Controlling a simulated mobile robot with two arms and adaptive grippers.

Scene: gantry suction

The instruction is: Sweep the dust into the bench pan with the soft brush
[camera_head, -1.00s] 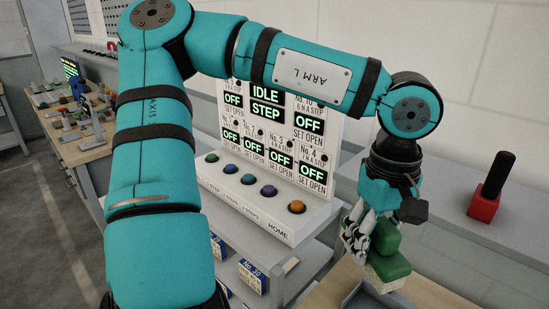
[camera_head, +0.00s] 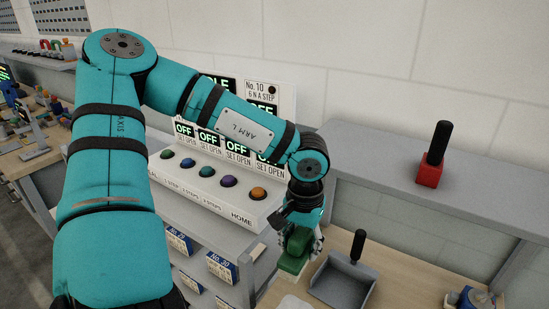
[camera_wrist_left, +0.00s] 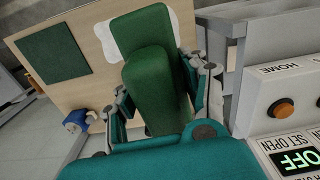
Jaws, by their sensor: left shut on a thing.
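My left gripper (camera_head: 301,243) is shut on the green soft brush (camera_head: 293,262), low over the wooden bench. In the left wrist view the green brush (camera_wrist_left: 150,85) sits between the fingers; its bristles are hidden. The grey bench pan (camera_head: 342,283), with an upright black handle (camera_head: 358,246), lies on the bench just right of the brush, apart from it. A whitish patch (camera_head: 291,303) lies on the bench near the brush and shows beyond it in the wrist view (camera_wrist_left: 110,40); I cannot tell whether dust is on it. My right gripper is out of view.
A white control panel with coloured buttons (camera_head: 228,181) stands close behind and left of the gripper. A red block with a black handle (camera_head: 429,172) stands on the grey ledge. A blue object (camera_head: 470,298) is at the bench's right. A green mat (camera_wrist_left: 52,53) shows in the wrist view.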

